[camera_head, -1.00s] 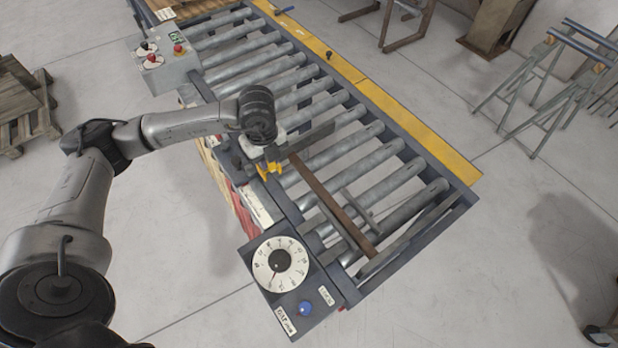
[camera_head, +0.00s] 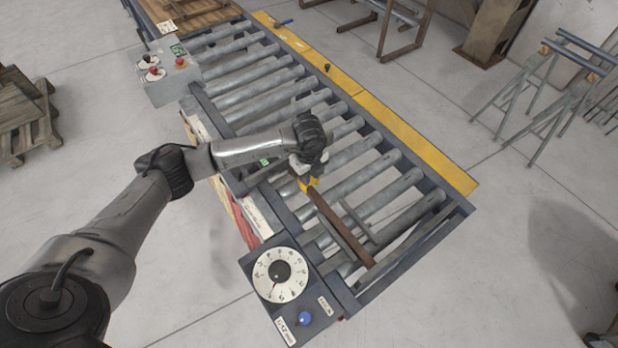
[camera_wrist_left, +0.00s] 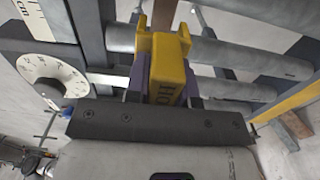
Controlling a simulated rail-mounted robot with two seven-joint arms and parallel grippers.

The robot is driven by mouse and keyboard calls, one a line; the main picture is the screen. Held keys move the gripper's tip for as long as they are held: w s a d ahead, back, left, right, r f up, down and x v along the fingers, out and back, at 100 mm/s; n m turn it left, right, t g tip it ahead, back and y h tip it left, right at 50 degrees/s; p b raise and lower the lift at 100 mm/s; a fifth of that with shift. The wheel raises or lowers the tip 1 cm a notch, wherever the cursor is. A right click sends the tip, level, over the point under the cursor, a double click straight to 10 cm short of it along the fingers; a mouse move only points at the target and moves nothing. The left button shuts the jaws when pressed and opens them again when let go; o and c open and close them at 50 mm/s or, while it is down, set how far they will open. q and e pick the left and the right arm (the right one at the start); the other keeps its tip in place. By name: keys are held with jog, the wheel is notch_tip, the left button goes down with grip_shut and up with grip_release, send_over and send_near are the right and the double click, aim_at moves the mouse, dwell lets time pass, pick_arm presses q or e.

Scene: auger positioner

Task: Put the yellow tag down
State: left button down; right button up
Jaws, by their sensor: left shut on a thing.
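The yellow tag (camera_head: 308,184) is in my left gripper (camera_head: 305,180), above the roller table at the upper end of a brown steel bar (camera_head: 343,230). In the left wrist view the tag (camera_wrist_left: 168,72) is a yellow block with dark letters, partly readable as "HO". My left gripper (camera_wrist_left: 167,82) is shut on it, one finger on each side. The tag's far end has two raised sides, and the bar (camera_wrist_left: 164,14) shows between them. I cannot tell whether the tag touches the bar. My right gripper is not in view.
A dial box (camera_head: 281,275) with a blue knob (camera_head: 305,319) stands at the table's near corner. A control box (camera_head: 165,75) with red buttons is at the upper left. A yellow strip (camera_head: 400,130) runs along the far side. Bare rollers (camera_head: 255,88) lie beyond the arm.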

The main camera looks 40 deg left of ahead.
pick_arm(q)
notch_tip(320, 180, down, 3)
jog(key=shift+r, duration=0.1)
jog(key=shift+f, duration=0.2)
jog(key=shift+f, duration=0.45)
jog(key=c, duration=1)
grip_release()
jog(key=shift+r+p, duration=0.3)
jog(key=shift+r, duration=0.75)
notch_tip(320, 180, up, 11)
jog(key=shift+r+b, duration=0.1)
jog(key=shift+b, duration=0.85)
